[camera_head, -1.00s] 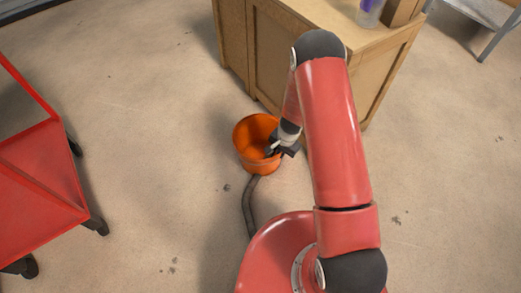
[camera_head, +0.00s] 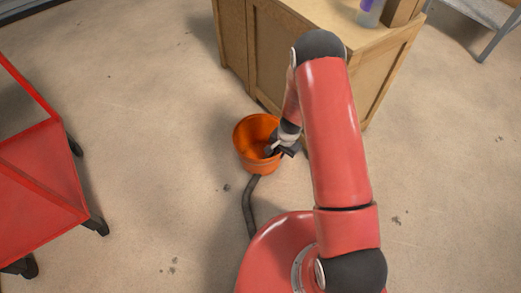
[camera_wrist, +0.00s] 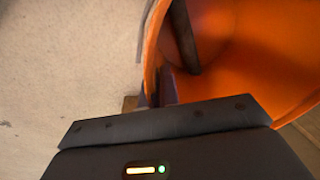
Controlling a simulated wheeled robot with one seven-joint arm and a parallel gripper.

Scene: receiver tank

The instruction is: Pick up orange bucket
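The orange bucket (camera_head: 245,150) stands upright on the floor, in front of the wooden cabinet. My gripper (camera_head: 271,148) is at the bucket's right side, with its tip reaching over the rim into the opening. In the wrist view the bucket (camera_wrist: 260,50) fills the right part, and its rim runs down close to my gripper (camera_wrist: 164,84). A dark finger-like part shows inside the bucket, and a thin edge shows just outside the rim. Whether the fingers are pressed on the wall cannot be told.
A wooden cabinet (camera_head: 285,60) stands right behind the bucket, with a purple-and-clear bottle (camera_head: 369,12) on top. A red cart (camera_head: 40,185) is at the left. A dark hose-like strip (camera_head: 248,205) lies on the floor below the bucket. Open floor lies between cart and bucket.

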